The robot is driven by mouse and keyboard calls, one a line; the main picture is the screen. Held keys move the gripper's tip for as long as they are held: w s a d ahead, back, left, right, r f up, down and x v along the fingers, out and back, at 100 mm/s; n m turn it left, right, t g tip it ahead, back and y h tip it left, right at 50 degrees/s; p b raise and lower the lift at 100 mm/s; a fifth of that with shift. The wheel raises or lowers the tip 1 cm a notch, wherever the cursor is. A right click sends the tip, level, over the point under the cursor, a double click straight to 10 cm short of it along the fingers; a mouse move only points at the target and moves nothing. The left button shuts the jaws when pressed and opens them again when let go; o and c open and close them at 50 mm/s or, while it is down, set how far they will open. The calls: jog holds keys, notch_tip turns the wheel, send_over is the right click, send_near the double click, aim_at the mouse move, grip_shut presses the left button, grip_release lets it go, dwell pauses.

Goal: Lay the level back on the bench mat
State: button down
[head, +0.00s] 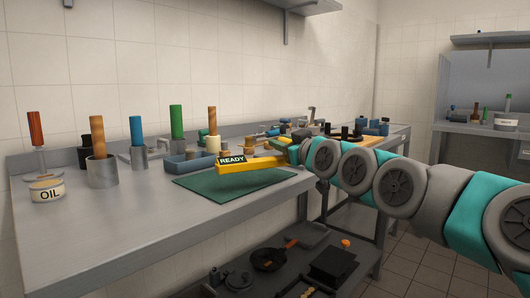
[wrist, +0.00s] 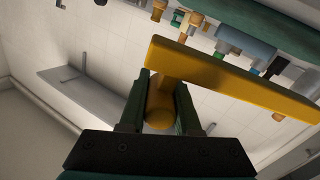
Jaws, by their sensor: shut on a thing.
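The level is a yellow bar (head: 255,166) in the head view, over the green bench mat (head: 215,190). I cannot tell from this angle how big the gap under it is. A dark READY sign (head: 231,160) shows at its left end. My gripper (head: 293,152) is at the level's right end, partly hidden by my arm. In the wrist view, my gripper (wrist: 162,84) is shut on a rounded yellow grip of the level (wrist: 230,77), with the bar crossing beyond the fingertips.
An oil tub (head: 47,189) and a metal cup (head: 101,171) with a wooden handle stand on the left. A blue tray (head: 188,164) and several upright-handled tools stand behind the mat. The bench front (head: 110,240) is clear. A lower shelf holds a pan (head: 268,259).

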jog(key=w+a, duration=0.3)
jog(key=shift+f, duration=0.15)
jog(key=shift+w+a+f+p, duration=0.2)
jog(key=shift+w+a+p, duration=0.15)
jog(key=shift+w+a, duration=0.25)
jog(key=shift+d+f, duration=0.1)
jog(key=shift+f, duration=1.55)
jog(key=shift+f, duration=0.2)
jog(key=c, duration=0.6)
grip_release()
jog(key=shift+r, duration=0.2)
